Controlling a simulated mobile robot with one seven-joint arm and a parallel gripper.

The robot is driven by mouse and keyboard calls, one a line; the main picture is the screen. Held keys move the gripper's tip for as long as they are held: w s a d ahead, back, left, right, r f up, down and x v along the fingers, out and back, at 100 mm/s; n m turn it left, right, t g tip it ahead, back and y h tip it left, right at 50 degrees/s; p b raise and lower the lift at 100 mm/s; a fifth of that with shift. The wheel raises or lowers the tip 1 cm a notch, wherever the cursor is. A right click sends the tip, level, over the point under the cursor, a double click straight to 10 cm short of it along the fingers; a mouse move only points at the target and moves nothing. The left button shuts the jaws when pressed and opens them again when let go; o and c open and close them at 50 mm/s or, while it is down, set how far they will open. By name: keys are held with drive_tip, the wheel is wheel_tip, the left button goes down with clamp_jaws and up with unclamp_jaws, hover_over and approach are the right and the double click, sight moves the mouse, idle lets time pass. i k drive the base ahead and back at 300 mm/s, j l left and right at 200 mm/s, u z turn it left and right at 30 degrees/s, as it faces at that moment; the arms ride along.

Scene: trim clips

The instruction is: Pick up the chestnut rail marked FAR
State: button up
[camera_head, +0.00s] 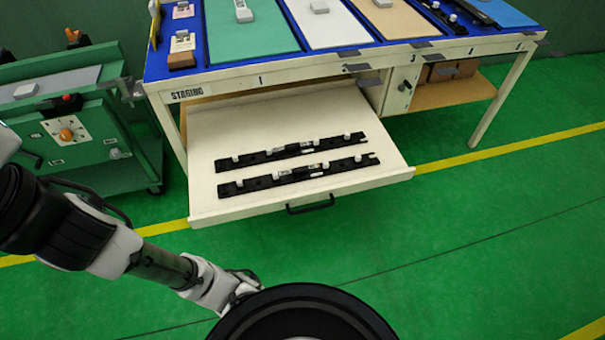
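Two long dark rails lie side by side in an open white drawer under the workbench. The rear rail (258,157) and the front rail (262,182) both carry pale clips and small labels near the middle. The labels are too small to read, so I cannot tell which is marked FAR, and neither looks clearly chestnut. My gripper (245,287) is low in the picture, in front of and below the drawer, apart from both rails. Its fingers are small and partly hidden, so I cannot tell whether it is open.
The drawer (390,176) is pulled out, with a dark handle (311,204) on its front. The blue-topped workbench (350,52) carries coloured mats and small parts. A green cabinet (75,130) with an orange dial stands at left. Green floor is free at right.

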sight(304, 173)
drive_tip(key=i+j, duration=0.45)
drive_tip(key=i, duration=0.15)
drive_tip(key=i+j+z, duration=0.4)
drive_tip(key=i+j, duration=0.2)
drive_tip(key=z, duration=1.1)
